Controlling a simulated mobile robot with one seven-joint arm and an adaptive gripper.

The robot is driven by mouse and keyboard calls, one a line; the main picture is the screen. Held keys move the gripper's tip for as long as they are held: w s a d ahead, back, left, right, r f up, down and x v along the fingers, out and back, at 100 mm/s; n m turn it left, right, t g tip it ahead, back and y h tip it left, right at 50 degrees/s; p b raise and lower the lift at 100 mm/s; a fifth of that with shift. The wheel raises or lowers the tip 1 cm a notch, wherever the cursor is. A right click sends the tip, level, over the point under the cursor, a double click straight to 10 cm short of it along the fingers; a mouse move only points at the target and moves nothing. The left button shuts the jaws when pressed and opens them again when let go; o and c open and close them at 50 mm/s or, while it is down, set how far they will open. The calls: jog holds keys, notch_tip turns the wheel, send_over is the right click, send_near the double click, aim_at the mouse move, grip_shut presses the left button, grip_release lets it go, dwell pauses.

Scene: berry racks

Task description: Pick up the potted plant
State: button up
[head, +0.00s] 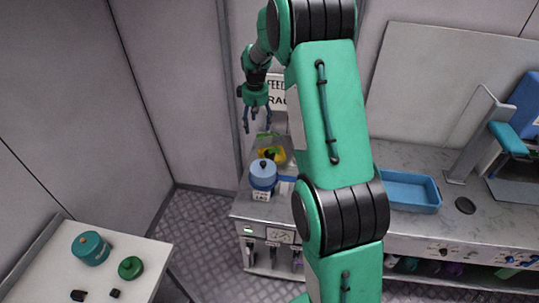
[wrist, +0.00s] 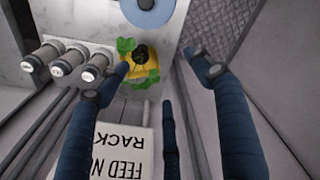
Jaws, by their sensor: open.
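The potted plant (head: 272,153) is a yellow pot with green leaves and a dark centre. It stands at the back left of the grey counter, behind a blue lidded canister (head: 263,175). In the wrist view the plant (wrist: 141,72) shows near the upper middle, between the spread finger ends. My gripper (head: 257,128) hangs above the plant with its dark blue fingers pointing down. In the wrist view my gripper (wrist: 161,72) is open and empty. The fingers look apart from the plant.
A sign (wrist: 122,155) reading "FEED" and "RACK" is on the wall by the plant. Several grey cylinders (wrist: 68,62) stand beside the plant. A blue tray (head: 410,191) sits farther right on the counter. A side table (head: 135,247) holds teal and green pots.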

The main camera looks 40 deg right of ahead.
jog(key=p, duration=0.4)
send_over(269, 153)
notch_tip(269, 153, down, 11)
jog(key=shift+d+f+n+g, duration=0.15)
jog(key=shift+f+n+g, duration=0.15)
jog(key=shift+f+g, duration=0.2)
jog(key=shift+f+p, duration=0.4)
jog(key=shift+f, duration=3.85)
jog(key=shift+f, duration=0.15)
jog(key=shift+f+p, duration=0.35)
jog(key=shift+f, duration=2.1)
